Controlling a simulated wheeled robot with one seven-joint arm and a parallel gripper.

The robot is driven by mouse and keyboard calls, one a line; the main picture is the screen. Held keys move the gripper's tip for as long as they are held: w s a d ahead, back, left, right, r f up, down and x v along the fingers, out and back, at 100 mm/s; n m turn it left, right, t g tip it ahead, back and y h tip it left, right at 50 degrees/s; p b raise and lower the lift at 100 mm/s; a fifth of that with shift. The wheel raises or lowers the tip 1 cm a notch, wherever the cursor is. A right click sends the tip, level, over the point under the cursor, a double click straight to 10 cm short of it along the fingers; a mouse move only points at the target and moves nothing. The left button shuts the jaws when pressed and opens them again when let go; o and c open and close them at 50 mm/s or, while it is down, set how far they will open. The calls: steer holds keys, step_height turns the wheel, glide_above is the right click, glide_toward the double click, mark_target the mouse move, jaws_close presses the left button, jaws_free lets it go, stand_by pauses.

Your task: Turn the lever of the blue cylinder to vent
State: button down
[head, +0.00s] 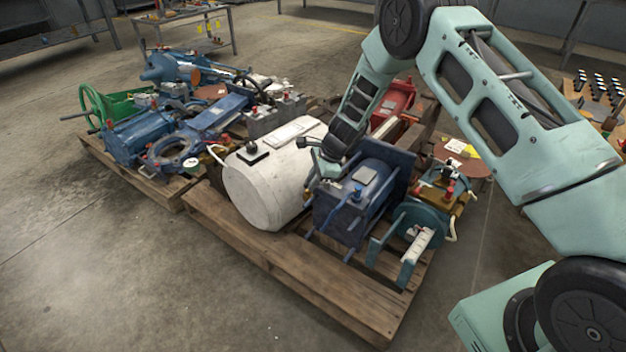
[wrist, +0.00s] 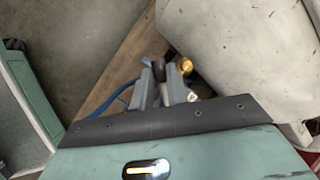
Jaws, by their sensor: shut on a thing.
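The blue cylinder (head: 345,212), with square end plates and rods, lies on the front pallet, right of a white tank. My gripper (head: 316,172) reaches down at its upper left side, in the gap beside the white tank. In the wrist view, my gripper (wrist: 160,84) is shut on a dark lever (wrist: 158,68) between its two grey fingers. A brass-coloured round fitting (wrist: 184,66) sits just right of the fingers. A blue curved piece (wrist: 121,91) shows to their left. The lever is mostly hidden in the head view, and I cannot read any vent mark.
The white tank (head: 262,190) stands close on the left; it also fills the wrist view's upper right (wrist: 240,45). A teal unit (head: 415,222) stands close on the right. The front pallet (head: 290,262) has bare boards in front. Another loaded pallet (head: 135,176) lies left.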

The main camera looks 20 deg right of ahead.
steer(key=shift+s+d+n+g+y+p, duration=0.15)
steer(key=shift+s+n+g+p, duration=0.4)
steer(key=shift+n, duration=0.75)
steer(key=shift+s+d+n+g+y+p, duration=0.15)
steer(key=shift+s+n+g+p, duration=0.35)
steer(key=shift+n, duration=0.8)
steer(key=shift+s+d+n+g+p, duration=0.25)
steer(key=shift+n+g+p, duration=0.45)
steer(key=shift+n, duration=0.6)
steer(key=c, duration=1.4)
jaws_free()
steer(key=shift+o, duration=0.2)
steer(key=p+v, duration=0.4)
steer(key=v, duration=1.3)
steer(key=shift+r, duration=0.25)
